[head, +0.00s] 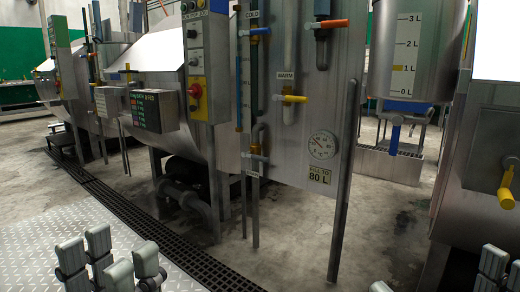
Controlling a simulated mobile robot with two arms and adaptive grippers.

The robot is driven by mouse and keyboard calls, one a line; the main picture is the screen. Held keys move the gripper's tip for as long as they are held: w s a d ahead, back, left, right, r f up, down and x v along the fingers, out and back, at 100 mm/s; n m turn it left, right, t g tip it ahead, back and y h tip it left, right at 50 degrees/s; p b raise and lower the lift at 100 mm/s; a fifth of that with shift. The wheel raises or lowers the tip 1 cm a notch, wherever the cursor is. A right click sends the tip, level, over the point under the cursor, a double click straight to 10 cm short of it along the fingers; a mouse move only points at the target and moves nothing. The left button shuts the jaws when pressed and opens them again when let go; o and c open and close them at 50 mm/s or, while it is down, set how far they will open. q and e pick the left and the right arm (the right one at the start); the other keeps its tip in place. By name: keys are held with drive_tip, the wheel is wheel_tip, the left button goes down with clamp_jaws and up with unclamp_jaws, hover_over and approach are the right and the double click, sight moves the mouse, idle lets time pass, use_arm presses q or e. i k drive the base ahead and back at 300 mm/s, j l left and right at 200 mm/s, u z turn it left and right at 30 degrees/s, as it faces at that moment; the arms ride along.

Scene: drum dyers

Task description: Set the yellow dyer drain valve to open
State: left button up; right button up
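A yellow lever handle (506,188) sticks out of a round brass-coloured fitting on the steel machine at the right edge, angled downward. Another valve with a yellow handle (289,98) sits on a vertical pipe under a WARM label, its handle level. A small yellow-handled valve (127,69) shows on the farther machine. I cannot tell from labels which is the dyer drain valve. My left gripper (108,262) is at the bottom left, fingers apart and empty, away from all the valves. My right gripper (492,264) is only partly in view at the bottom right, below the right-hand yellow handle.
Steel dyers with control panels (197,65) stand left and centre. A tank with a litre scale (408,60) has a blue valve (395,128) below. A floor grate (150,230) and posts edge the open floor.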

sight(264, 160)
drive_tip(key=i+j, duration=0.1)
drive_tip(key=j, duration=0.25)
drive_tip(key=i+j, duration=0.1)
drive_tip(key=j, duration=0.25)
drive_tip(key=i+j+z, duration=0.1)
drive_tip(key=j, duration=0.25)
drive_tip(key=i+j, duration=0.1)
drive_tip(key=j, duration=0.2)
drive_tip(key=i+j+z, duration=0.3)
drive_tip(key=i+j, duration=0.55)
drive_tip(key=i+l, duration=0.2)
drive_tip(key=i, duration=0.25)
drive_tip(key=i+l+z, duration=0.15)
drive_tip(key=i, duration=0.25)
